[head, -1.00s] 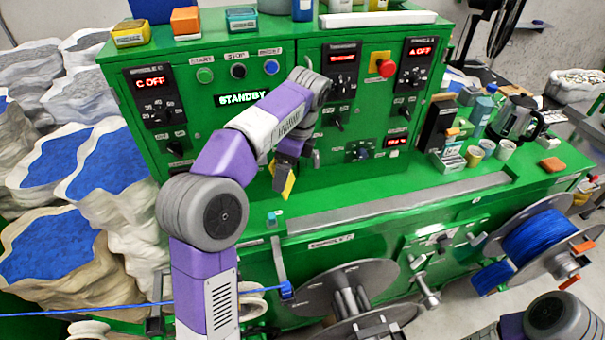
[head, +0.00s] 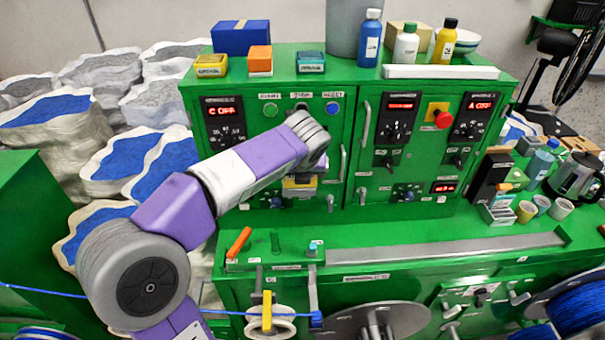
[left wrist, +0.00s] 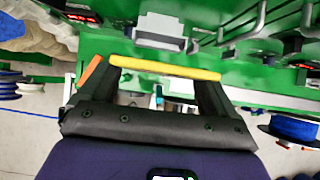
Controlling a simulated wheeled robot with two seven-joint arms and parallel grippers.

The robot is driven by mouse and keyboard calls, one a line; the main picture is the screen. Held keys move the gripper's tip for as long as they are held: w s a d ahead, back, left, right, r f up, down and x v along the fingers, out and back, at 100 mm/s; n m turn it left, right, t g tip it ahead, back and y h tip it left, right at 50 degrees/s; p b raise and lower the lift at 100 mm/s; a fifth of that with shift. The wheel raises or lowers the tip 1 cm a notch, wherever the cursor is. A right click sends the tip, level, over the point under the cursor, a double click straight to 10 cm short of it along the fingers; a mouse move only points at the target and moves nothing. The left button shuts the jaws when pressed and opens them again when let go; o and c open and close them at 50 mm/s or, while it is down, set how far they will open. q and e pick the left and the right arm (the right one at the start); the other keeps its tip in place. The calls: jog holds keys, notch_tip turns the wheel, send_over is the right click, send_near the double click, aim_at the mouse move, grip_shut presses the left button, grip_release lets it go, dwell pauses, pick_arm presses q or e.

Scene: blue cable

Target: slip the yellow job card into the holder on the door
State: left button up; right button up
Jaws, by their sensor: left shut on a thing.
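The yellow job card (left wrist: 165,68) is held edge-on between the two fingertips of my left gripper (left wrist: 163,76) in the left wrist view. In the head view my left gripper (head: 300,174) is in front of the left green door, partly hidden by my own wrist. A bit of the yellow card (head: 299,182) shows there. A pale grey holder (left wrist: 160,31) is on the green door just beyond the card in the left wrist view. The card appears apart from it, though the exact gap is hard to tell. My right gripper is out of view.
The green cabinet has knobs, displays and door handles (head: 343,162) close to the gripper. Below is a green ledge (head: 350,238) with an orange object (head: 238,243). Bottles (head: 369,38) stand on top. Cups (head: 541,204) and a coffee pot (head: 574,177) stand at the right.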

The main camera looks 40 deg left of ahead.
pick_arm(q)
jog(key=w+a+f+p, duration=0.2)
jog(key=w+a, duration=0.1)
jog(key=w, duration=0.1)
jog(key=shift+w+a, duration=0.25)
jog(key=shift+a, duration=0.15)
dwell(0.7)
jog(key=shift+s+f, duration=0.1)
